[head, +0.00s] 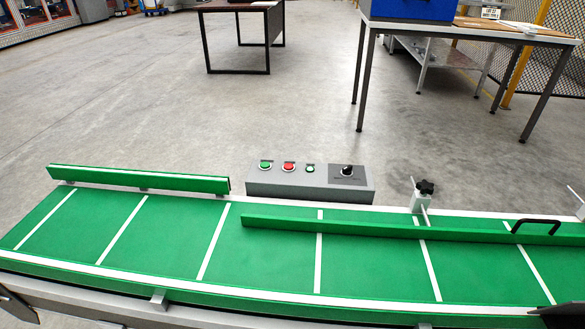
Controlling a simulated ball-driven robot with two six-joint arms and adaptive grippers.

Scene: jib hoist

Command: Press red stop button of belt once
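The red stop button (289,167) sits on top of a grey control box (310,187) at the far side of the belt. A black rotary knob (347,171) is at the box's right end. The green belt (265,260) with white cross lines runs across the front of the view. Neither of my grippers shows clearly in the head view.
Green guide rails stand along the belt, one at the left (138,180) and one at the right (400,229). A black-knobbed clamp (421,195) and a black handle (535,224) are at right. A table with a blue box (412,9) stands behind; open floor lies beyond the belt.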

